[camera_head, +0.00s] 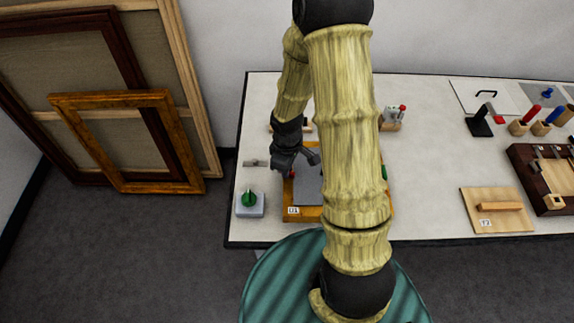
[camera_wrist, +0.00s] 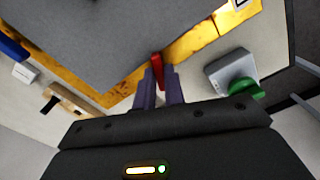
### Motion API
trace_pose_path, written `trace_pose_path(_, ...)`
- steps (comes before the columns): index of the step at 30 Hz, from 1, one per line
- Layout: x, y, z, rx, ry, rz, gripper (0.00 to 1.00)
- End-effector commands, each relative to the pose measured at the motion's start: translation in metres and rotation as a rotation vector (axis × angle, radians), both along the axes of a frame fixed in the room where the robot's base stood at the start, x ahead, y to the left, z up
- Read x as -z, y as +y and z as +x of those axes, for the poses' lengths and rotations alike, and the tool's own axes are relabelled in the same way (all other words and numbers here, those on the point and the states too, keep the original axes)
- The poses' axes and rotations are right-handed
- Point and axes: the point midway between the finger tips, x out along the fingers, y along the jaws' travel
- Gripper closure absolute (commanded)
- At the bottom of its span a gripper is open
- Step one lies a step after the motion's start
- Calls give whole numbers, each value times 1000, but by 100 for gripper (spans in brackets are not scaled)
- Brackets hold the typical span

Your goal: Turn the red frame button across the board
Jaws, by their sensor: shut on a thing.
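The red frame button (camera_wrist: 157,64) shows between my gripper's two fingers (camera_wrist: 158,88) in the wrist view, at the edge of the gold frame (camera_wrist: 197,40). My gripper is shut on it. In the head view my gripper (camera_head: 291,170) is at the left side of the gold frame (camera_head: 310,213), and a bit of red shows beside the fingers. A grey board (camera_head: 308,190) lies inside the frame; it also fills much of the upper wrist view (camera_wrist: 110,30). My arm hides the middle and right of the frame in the head view.
A grey box with a green knob (camera_head: 249,200) stands left of the frame, near the table's front left. A green piece (camera_head: 384,172) shows at the frame's right side. Bare table (camera_head: 425,170) lies between.

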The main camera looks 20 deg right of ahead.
Motion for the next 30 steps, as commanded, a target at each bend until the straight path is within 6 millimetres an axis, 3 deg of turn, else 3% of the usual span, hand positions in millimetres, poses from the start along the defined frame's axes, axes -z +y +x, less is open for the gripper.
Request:
trace_pose_path(15,-2,0,1,-378,-4,1,100)
trace_pose_path(30,-1,1,2,-441,-5,1,100)
